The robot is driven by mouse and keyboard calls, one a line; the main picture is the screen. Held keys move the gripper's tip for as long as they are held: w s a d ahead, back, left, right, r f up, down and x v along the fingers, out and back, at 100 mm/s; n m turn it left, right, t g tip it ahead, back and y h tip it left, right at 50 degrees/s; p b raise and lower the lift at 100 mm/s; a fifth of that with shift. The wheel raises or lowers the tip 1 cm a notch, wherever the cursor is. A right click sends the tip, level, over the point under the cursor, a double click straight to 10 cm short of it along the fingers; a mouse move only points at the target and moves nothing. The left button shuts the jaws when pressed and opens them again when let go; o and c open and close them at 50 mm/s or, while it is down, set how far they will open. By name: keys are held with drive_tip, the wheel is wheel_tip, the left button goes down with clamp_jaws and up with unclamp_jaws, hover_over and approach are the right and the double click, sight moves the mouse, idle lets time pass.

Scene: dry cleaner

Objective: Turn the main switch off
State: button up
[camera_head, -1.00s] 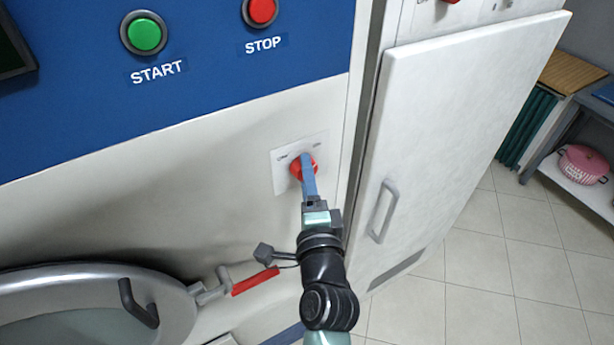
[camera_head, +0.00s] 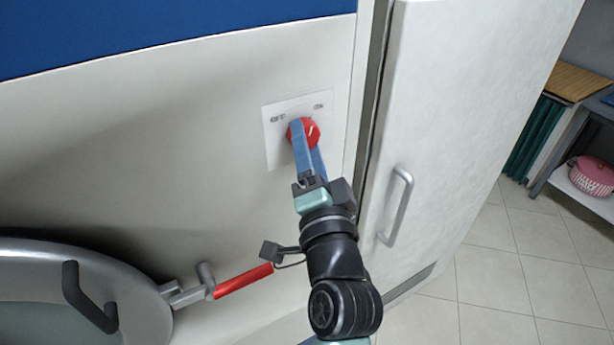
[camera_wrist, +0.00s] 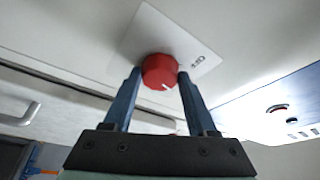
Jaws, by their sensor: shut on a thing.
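The main switch is a red round knob (camera_head: 311,132) on a pale plate (camera_head: 284,154) on the machine's white front. The plate has an OFF label at the left and an ON label at the right. A white mark on the knob points up and right, toward ON, in the head view. My gripper (camera_head: 305,140) reaches up to the knob from below. In the wrist view its two blue fingers (camera_wrist: 157,88) stand on either side of the knob (camera_wrist: 158,70), shut on it. The fingers hide part of the knob in the head view.
A round door (camera_head: 130,290) with a dark handle and a red lever (camera_head: 243,281) is at the lower left. A white cabinet door (camera_head: 455,110) with a grey handle (camera_head: 396,205) stands close to the right of my arm. Tiled floor (camera_head: 500,265) lies open at the right.

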drive_tip(key=n+y+b, duration=0.2)
drive_tip(key=n+b, duration=0.3)
drive_tip(key=b, duration=0.3)
drive_tip(key=n+y+b, duration=0.3)
drive_tip(key=n+b, duration=0.3)
drive_tip(key=b, duration=0.3)
drive_tip(key=n+y+b, duration=0.2)
drive_tip(key=n+b, duration=0.3)
drive_tip(key=b, duration=0.4)
drive_tip(key=shift+w+d+f+y, duration=0.2)
drive_tip(key=shift+d+f+y, duration=0.1)
drive_tip(key=shift+d, duration=0.05)
drive_tip(key=shift+r+n, duration=0.15)
drive_tip(key=shift+n, duration=0.15)
drive_tip(key=o, duration=1.4)
drive_tip(key=shift+c, duration=0.2)
drive_tip(key=b+v, duration=0.1)
drive_tip(key=v, duration=1.2)
drive_tip(key=shift+d+r, duration=0.1)
